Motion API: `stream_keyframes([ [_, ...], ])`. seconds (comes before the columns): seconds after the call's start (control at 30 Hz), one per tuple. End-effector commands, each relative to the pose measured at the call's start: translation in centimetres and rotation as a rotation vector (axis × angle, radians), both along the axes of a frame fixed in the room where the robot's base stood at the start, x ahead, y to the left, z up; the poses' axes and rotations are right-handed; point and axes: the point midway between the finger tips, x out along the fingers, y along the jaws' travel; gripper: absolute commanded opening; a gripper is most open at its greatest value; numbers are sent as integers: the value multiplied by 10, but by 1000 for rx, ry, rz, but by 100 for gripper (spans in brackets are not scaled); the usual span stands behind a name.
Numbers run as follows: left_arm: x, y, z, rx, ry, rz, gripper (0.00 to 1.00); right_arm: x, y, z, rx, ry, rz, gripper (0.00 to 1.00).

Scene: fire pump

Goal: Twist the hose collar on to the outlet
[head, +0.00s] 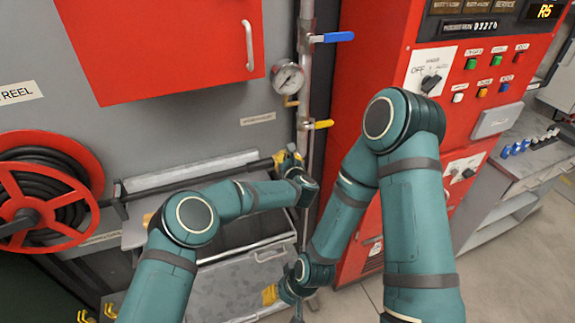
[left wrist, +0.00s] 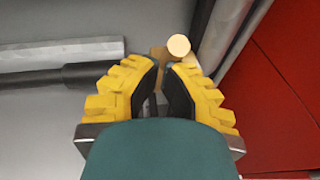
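The black hose (head: 200,178) runs from the reel to my left gripper (head: 288,162), at the vertical pipe. In the left wrist view the hose (left wrist: 82,75) comes in from the left and passes behind the left finger. My left gripper (left wrist: 162,75) has its yellow fingers drawn close together, with a brass-coloured collar (left wrist: 158,82) between their dark pads. Just beyond the tips is a brass outlet fitting (left wrist: 178,45) with a round end, beside the pipe. The fingers hide the joint between collar and outlet. My right gripper (head: 271,294) is low, away from the hose; its opening is unclear.
The red hose reel (head: 45,215) is at the left. A pressure gauge (head: 287,77), a blue lever (head: 338,37) and a yellow lever (head: 322,125) are on the pipe (head: 304,60). A red control cabinet (head: 370,60) stands close on the right. A grey metal trough (head: 245,280) lies below.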

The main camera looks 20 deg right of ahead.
Motion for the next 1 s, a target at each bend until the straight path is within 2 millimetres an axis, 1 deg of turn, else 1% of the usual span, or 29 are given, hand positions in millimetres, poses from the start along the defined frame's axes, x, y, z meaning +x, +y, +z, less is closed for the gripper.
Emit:
stream_keyframes([
  [0.03, 3, 0, 1, -5, 30, 2, 0, 0, 0, -5, -1, 0, 0, 48],
  [0.13, 6, 0, 4, -7, 84, 2, 0, 0, 1, -12, -2, 0, 0, 48],
  [0.4, 10, 0, 8, -3, 78, 1, 0, 1, 1, -26, -4, 0, -1, 48],
  [1.0, 10, 0, 10, -2, 78, 1, 0, 1, 1, -28, -5, 1, -1, 48],
])
